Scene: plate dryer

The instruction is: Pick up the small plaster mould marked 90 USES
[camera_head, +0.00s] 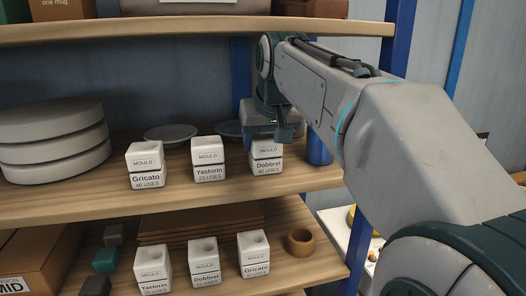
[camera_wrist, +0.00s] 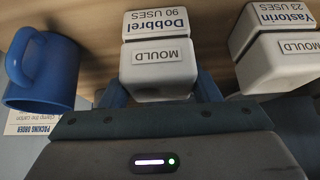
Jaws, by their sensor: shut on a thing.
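The white mould labelled "Dobbrel 90 USES" (camera_head: 266,165) is at the right end of the row on the middle shelf. In the wrist view, which is upside down, the same mould (camera_wrist: 155,50) sits between my two blue fingers. The fingers (camera_wrist: 160,90) are partly hidden by the mould and the gripper body. The mould looks upright and at shelf level; I cannot tell whether its base touches the board.
The "Yastorin 23 USES" mould (camera_head: 208,160) stands close to the left, then the "Gricato 46 USES" mould (camera_head: 146,166). A blue mug (camera_wrist: 42,72) is on the other side. Stacked round discs (camera_head: 54,140) fill the shelf's left. More moulds (camera_head: 204,262) stand on the shelf below.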

